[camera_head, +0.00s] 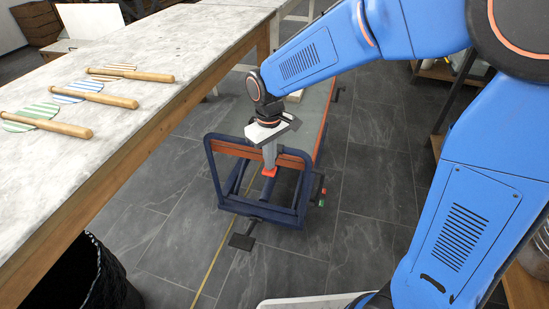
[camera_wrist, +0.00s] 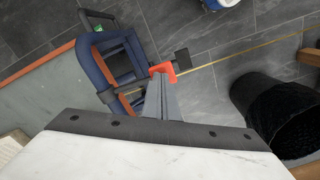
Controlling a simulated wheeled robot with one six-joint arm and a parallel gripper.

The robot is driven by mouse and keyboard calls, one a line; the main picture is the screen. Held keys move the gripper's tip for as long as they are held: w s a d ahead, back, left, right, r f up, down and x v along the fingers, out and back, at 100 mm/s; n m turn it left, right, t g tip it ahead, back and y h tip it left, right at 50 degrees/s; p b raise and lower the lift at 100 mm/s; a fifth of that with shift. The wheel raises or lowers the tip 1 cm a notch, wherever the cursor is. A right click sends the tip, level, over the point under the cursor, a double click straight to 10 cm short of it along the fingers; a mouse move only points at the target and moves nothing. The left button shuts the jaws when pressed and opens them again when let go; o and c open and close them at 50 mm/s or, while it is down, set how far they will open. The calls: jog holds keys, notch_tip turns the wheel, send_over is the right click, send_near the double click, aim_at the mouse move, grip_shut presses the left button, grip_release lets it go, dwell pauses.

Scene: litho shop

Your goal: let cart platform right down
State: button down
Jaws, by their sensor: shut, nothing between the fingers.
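The cart (camera_head: 318,108) stands on the floor with a grey platform, an orange edge and a dark blue tubular handle frame (camera_head: 213,165) at its near end. The frame also shows in the wrist view (camera_wrist: 97,62). A black pedal (camera_head: 241,241) sticks out low at the near end, seen also in the wrist view (camera_wrist: 182,60). Red and green buttons (camera_head: 322,197) sit on the frame's right side. My gripper (camera_head: 269,165) points down over the handle frame, shut and empty. A red piece (camera_wrist: 163,71) shows at its fingertips; I cannot tell whether it touches the cart.
A long table (camera_head: 130,130) with several wooden-handled tools stands to the left, close to the cart. A black bin (camera_head: 90,275) stands under its near end, seen also in the wrist view (camera_wrist: 280,110). A yellow line (camera_head: 212,268) crosses the tiled floor. Floor right of the cart is clear.

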jog(key=shift+f, duration=1.8)
jog(key=shift+r, duration=0.1)
dwell(1.7)
notch_tip(320, 180, up, 7)
jog(key=shift+r, duration=0.15)
jog(key=shift+d, duration=0.1)
dwell(0.5)
jog(key=s+d+r+m+t, duration=0.1)
jog(key=s+d+r+m, duration=0.2)
jog(key=d, duration=0.4)
jog(key=s+d+r+m+t, duration=0.1)
jog(key=s+d+r, duration=0.1)
jog(key=s+d, duration=0.45)
jog(key=s+d+r+m+t, duration=0.1)
jog(key=s+d+r+m, duration=0.2)
jog(key=d, duration=0.5)
jog(key=s+d+m+t, duration=0.1)
jog(key=s+d, duration=0.4)
jog(key=s, duration=0.3)
jog(key=shift+d+f+t, duration=0.2)
jog(key=shift+f+t, duration=0.2)
